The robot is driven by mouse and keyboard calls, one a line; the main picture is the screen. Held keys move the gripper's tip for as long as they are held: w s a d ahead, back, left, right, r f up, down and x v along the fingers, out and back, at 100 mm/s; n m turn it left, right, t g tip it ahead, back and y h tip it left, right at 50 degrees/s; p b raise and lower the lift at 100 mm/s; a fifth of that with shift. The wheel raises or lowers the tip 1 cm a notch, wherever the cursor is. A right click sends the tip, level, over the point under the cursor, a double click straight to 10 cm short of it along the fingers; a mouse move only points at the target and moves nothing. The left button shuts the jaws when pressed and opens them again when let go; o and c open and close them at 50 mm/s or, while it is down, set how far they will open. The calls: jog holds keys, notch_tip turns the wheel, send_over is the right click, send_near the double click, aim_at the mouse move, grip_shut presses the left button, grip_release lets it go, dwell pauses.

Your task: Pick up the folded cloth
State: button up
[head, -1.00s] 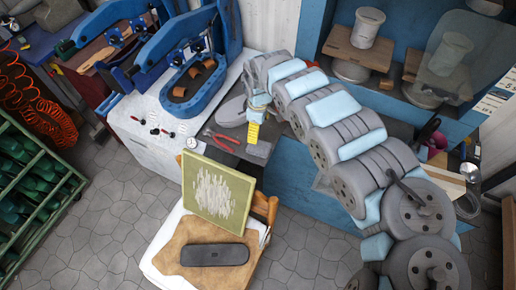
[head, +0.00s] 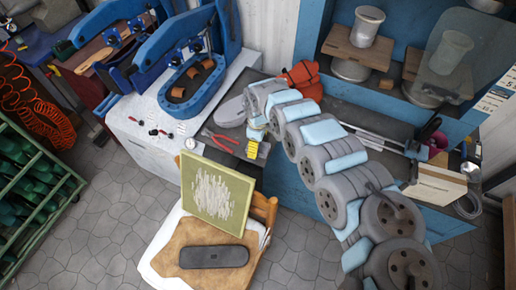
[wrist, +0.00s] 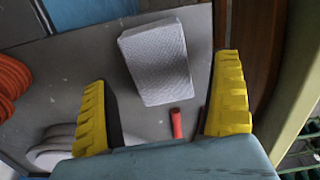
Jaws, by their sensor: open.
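The folded cloth (wrist: 155,62) is a grey, woven-looking rectangular pad. It lies flat on the grey bench top and sits slightly tilted in the wrist view. My gripper (wrist: 163,72) is open, with one yellow finger to the left of the cloth and the other to its right. Bench shows between each finger and the cloth, and neither finger appears to touch it. In the head view my gripper (head: 253,147) is over the bench's front edge and hides much of the cloth.
Red-handled pliers (head: 219,137) lie left of my gripper; a red handle (wrist: 176,123) shows near the cloth. Grey rounded pieces (head: 232,111) and an orange-red bundle (head: 302,80) are behind. A greenish framed board (head: 217,194) stands close in front.

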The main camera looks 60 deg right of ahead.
jog(key=shift+f, duration=1.25)
jog(key=c, duration=1.1)
jog(key=shift+o, duration=0.2)
jog(key=shift+r, duration=0.1)
jog(key=shift+r, duration=0.65)
notch_tip(320, 180, up, 2)
jog(key=shift+s+r, duration=0.15)
jog(key=s+a+r+p, duration=0.7)
jog(key=s+r+p, duration=0.2)
jog(key=p, duration=0.8)
jog(key=shift+s+a+r, duration=0.15)
jog(key=shift+s+a, duration=0.1)
jog(key=shift+s, duration=1)
